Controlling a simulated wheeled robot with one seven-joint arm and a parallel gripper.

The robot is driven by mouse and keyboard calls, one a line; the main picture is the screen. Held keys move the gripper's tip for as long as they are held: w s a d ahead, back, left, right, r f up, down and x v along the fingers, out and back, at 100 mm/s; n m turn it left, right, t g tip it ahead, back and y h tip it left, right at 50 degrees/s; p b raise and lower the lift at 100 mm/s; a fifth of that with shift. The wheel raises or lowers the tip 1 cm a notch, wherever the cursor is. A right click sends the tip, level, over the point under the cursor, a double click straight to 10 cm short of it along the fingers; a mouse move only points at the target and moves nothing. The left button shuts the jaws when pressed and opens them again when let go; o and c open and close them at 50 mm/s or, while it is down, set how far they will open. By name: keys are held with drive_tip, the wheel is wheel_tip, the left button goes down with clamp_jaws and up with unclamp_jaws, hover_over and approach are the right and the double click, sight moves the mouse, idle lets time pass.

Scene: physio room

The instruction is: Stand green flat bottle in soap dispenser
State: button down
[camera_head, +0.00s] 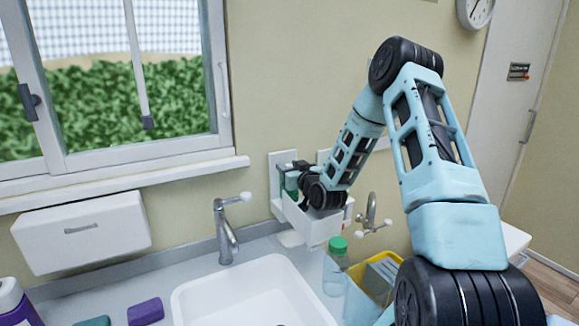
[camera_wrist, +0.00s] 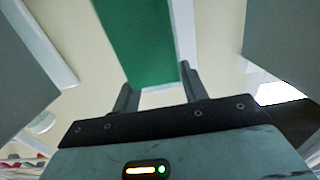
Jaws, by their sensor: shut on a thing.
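The green flat bottle (camera_head: 291,183) is upright at the wall, partly hidden by my gripper. In the wrist view the bottle (camera_wrist: 140,45) is a broad green face between my two fingers. My gripper (camera_head: 292,168) is shut on it; the fingers also show in the wrist view (camera_wrist: 158,84). The soap dispenser (camera_head: 318,229) is a white wall-mounted holder, and the bottle is at its left end, against a white back plate. The bottle's lower end seems to be at or behind the dispenser's front wall; I cannot tell whether it touches the bottom.
Below are a white sink (camera_head: 245,300) and a tap (camera_head: 229,230). A clear bottle with a green cap (camera_head: 337,265) and a yellow container (camera_head: 368,278) stand to the right. A white wall box (camera_head: 82,232) is at the left.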

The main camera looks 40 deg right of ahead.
drive_tip(key=shift+f, duration=0.15)
drive_tip(key=shift+f+b, duration=0.1)
drive_tip(key=shift+b, duration=0.2)
drive_tip(key=c, duration=0.8)
unclamp_jaws()
drive_tip(key=shift+o, duration=0.2)
drive_tip(key=shift+r+p, duration=0.2)
drive_tip(key=shift+p, duration=0.1)
drive_tip(key=shift+s+f+b, duration=0.15)
drive_tip(key=shift+s+b, duration=0.15)
drive_tip(key=b+v, duration=0.2)
drive_tip(key=v, duration=0.5)
drive_tip(key=shift+b, duration=0.4)
